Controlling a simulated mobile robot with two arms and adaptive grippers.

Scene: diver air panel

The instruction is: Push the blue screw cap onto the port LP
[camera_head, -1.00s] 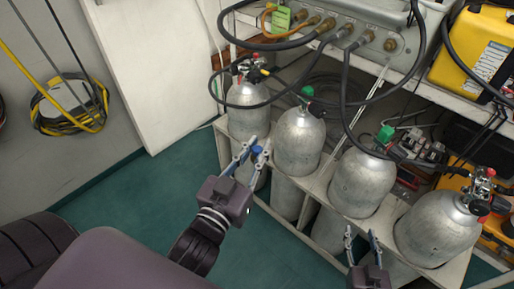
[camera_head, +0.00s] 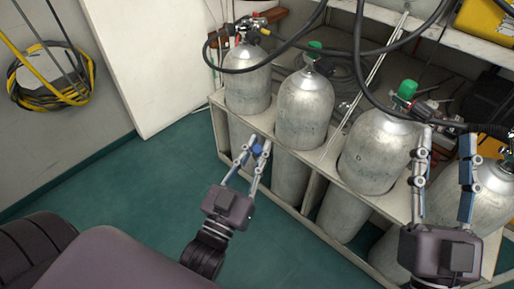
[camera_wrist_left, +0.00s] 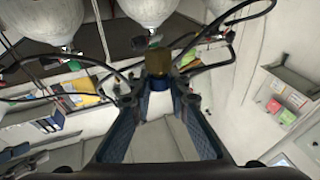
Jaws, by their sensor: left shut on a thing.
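The blue screw cap (camera_head: 257,150) is between the fingertips of my left gripper (camera_head: 254,149), which is shut on it in front of the cylinder rack. In the left wrist view the blue cap (camera_wrist_left: 160,83) shows between the tips, with a brass-coloured piece (camera_wrist_left: 158,62) just beyond it; I cannot tell whether they are joined. My right gripper (camera_head: 445,138) is at the lower right, fingers spread and nothing visible between them, in front of the right-hand cylinders. Port LP cannot be made out in any current view.
Several grey gas cylinders (camera_head: 305,108) stand in a pale rack (camera_head: 312,168). Black hoses (camera_head: 355,60) loop over them. A white board (camera_head: 150,65) leans at the left, near a coiled yellow cable (camera_head: 50,80). The green floor (camera_head: 130,185) at left is clear.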

